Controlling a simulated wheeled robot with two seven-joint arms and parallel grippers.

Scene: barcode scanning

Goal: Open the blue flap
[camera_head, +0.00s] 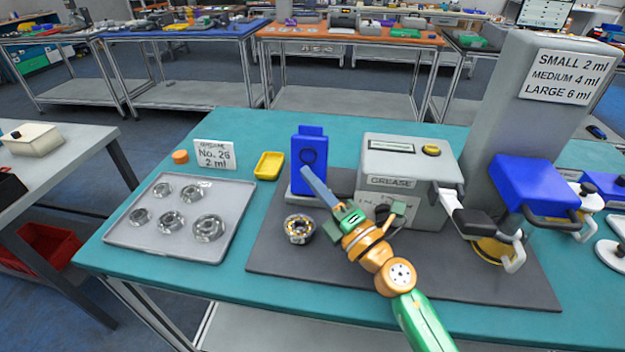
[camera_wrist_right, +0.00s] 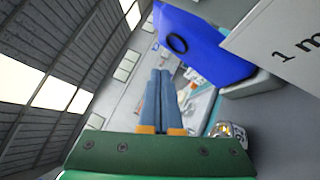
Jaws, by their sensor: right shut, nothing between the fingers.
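An upright blue panel with a dark ring (camera_head: 310,160) stands on a grey base left of the grease machine (camera_head: 410,160); it looks like the blue flap. It also shows in the right wrist view (camera_wrist_right: 205,48). I cannot tell if it is open or closed. My right gripper (camera_head: 308,175) has its long blue fingers together and empty, pointing up and left across the panel's lower front in the head view. In the right wrist view the fingertips (camera_wrist_right: 160,73) end left of and below the panel. I cannot tell if they touch it. My left gripper is not in view.
A blue-topped device (camera_head: 540,185) stands at the right.

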